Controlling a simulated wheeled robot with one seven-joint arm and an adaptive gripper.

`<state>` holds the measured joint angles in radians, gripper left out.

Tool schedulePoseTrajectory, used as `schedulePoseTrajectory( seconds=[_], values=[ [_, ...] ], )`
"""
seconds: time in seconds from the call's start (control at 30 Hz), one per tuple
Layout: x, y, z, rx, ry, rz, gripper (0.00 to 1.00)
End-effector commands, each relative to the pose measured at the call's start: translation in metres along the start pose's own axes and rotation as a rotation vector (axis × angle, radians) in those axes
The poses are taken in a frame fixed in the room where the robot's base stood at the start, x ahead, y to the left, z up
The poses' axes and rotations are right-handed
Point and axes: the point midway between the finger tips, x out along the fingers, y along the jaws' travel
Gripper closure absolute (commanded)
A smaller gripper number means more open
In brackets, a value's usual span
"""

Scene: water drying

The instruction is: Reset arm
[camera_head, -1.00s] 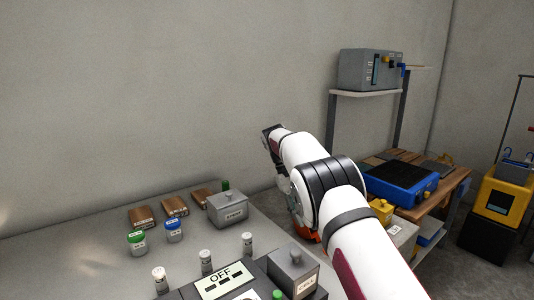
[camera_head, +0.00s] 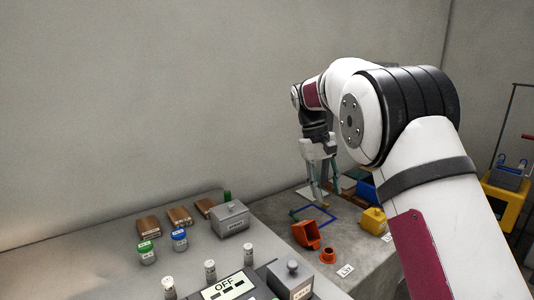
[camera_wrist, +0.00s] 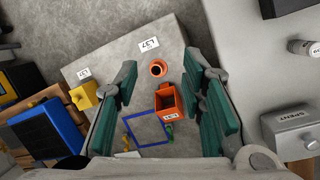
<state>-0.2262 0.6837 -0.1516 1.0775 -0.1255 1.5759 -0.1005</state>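My arm reaches in from the right in the head view and bends downward at its far end. My gripper (camera_head: 322,192) hangs over the grey table (camera_head: 355,230), close to the blue square outline (camera_head: 318,213). In the wrist view my gripper (camera_wrist: 160,82) has its teal-padded fingers well apart, with nothing held between them. An orange open bin (camera_wrist: 168,101) and a small orange ring-shaped part (camera_wrist: 158,69) appear below, between the fingers. The bin also shows in the head view (camera_head: 306,234). Whether the fingertips touch the table cannot be told.
A yellow box (camera_head: 373,221) stands right of the orange parts. On the left bench are a lidded grey box (camera_head: 231,218), brown blocks (camera_head: 179,217), capped jars (camera_head: 147,252) and an OFF display (camera_head: 227,286). A blue box (camera_wrist: 47,130) lies left in the wrist view.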

Motion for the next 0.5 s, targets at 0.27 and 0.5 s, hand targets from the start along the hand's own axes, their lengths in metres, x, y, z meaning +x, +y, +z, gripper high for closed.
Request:
schedulePoseTrajectory(
  seconds=[0.27,0.5],
  values=[
    [-0.083,0.024,0.102,0.056,0.115,-0.069,0.63],
    [-0.131,0.029,0.205,0.102,0.224,-0.12,0.63]
  ],
)
